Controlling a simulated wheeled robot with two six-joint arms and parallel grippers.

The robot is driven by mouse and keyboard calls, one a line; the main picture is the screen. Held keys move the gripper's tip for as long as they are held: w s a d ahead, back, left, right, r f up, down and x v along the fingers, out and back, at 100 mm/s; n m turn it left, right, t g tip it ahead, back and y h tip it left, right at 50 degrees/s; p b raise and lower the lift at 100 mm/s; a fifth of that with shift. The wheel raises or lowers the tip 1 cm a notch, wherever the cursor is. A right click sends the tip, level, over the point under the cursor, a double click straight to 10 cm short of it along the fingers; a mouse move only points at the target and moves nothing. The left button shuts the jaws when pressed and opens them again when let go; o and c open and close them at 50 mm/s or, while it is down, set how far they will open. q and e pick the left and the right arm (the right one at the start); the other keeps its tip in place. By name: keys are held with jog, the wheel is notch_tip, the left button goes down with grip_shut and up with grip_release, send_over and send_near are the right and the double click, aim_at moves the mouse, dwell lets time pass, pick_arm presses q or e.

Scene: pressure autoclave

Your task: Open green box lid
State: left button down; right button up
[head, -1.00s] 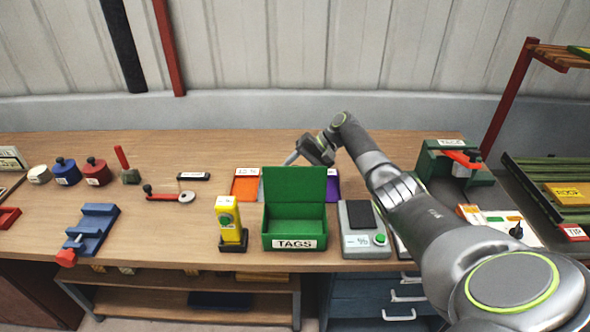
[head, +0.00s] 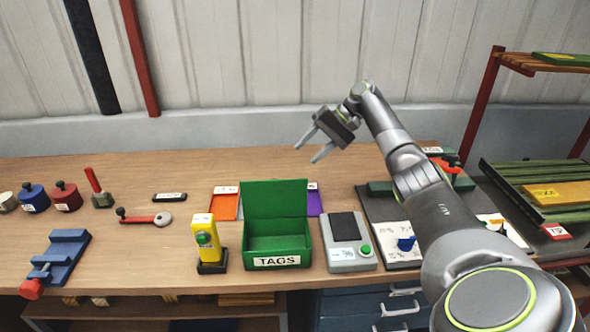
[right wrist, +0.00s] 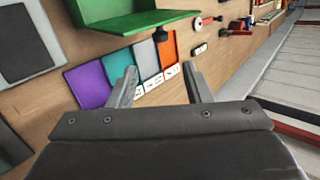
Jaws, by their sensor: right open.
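The green box (head: 278,243) labelled TAGS stands near the front edge of the wooden bench in the head view. Its green lid (head: 276,198) stands up at the back, so the box is open and its inside shows. Part of the green box (right wrist: 135,22) also shows at the top of the right wrist view. My right gripper (head: 308,148) is open and empty, raised behind and above the box, apart from the lid. Its two fingers (right wrist: 160,92) show spread in the right wrist view. My left gripper is in neither view.
A yellow device (head: 207,243) stands just left of the box and a grey device (head: 349,243) just right. Coloured cards, orange (head: 225,205) and purple (head: 314,200), lie behind the box. A blue vise (head: 62,252) is at the left. Open bench lies behind the cards.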

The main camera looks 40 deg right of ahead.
jog(key=shift+v, duration=1.4)
jog(key=shift+f, duration=0.1)
